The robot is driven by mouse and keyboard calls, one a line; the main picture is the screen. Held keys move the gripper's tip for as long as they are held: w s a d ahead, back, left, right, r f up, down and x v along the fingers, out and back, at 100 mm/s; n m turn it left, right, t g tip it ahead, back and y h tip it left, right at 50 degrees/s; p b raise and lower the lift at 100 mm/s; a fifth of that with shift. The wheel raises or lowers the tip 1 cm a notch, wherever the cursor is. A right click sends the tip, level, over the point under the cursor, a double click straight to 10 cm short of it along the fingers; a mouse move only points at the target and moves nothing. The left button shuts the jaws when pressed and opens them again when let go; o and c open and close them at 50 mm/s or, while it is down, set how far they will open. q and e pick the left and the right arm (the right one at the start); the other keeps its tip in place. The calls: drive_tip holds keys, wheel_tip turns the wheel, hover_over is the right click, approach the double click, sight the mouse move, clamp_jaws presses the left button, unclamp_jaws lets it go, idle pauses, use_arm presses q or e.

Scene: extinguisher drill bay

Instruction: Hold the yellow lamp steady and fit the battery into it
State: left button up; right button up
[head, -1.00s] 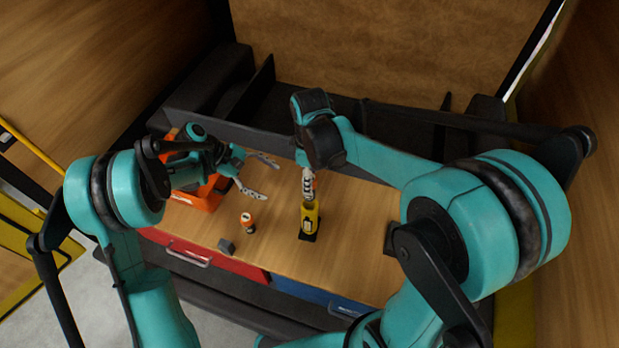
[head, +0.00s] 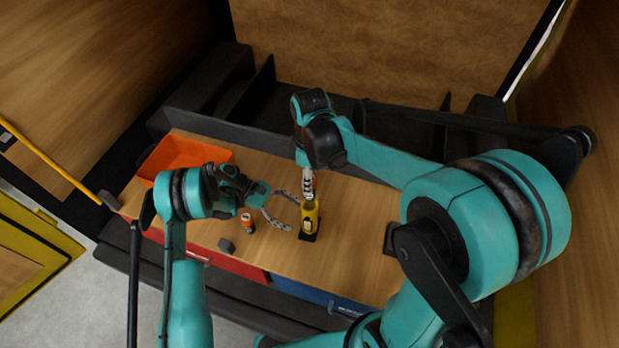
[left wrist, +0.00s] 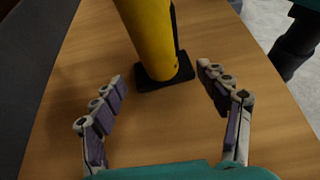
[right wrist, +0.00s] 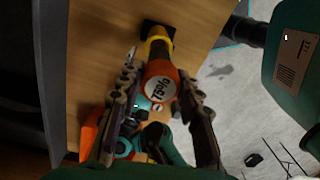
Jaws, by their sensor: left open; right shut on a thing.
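The yellow lamp (head: 311,218) stands upright on a black base on the wooden bench. It also shows in the left wrist view (left wrist: 152,35). My right gripper (head: 308,181) is directly above it, shut on an orange battery whose round end reads 75% (right wrist: 160,88). The battery is lined up over the lamp's top; I cannot tell whether any of it is inside. My left gripper (head: 293,217) is open and low over the bench, left of the lamp. In the left wrist view its fingers point toward the lamp, which stands just beyond and between the tips.
A second orange battery (head: 246,220) stands left of the lamp, close to my left arm. A grey block (head: 226,245) lies near the front edge. An orange tray (head: 160,158) is at the back left. A dark wall runs along the back. The bench right of the lamp is mostly clear.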

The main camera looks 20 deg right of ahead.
sight(307, 223)
use_arm(q)
drive_tip(key=x, duration=0.6)
drive_tip(key=shift+s+d+f, duration=0.1)
drive_tip(key=shift+s+d, duration=0.05)
drive_tip(key=c, duration=1.1)
drive_tip(key=shift+o, duration=0.2)
use_arm(e)
drive_tip(key=shift+f, duration=1.6)
drive_tip(key=shift+f, duration=3.55)
drive_tip(key=shift+r, duration=0.3)
idle(0.3)
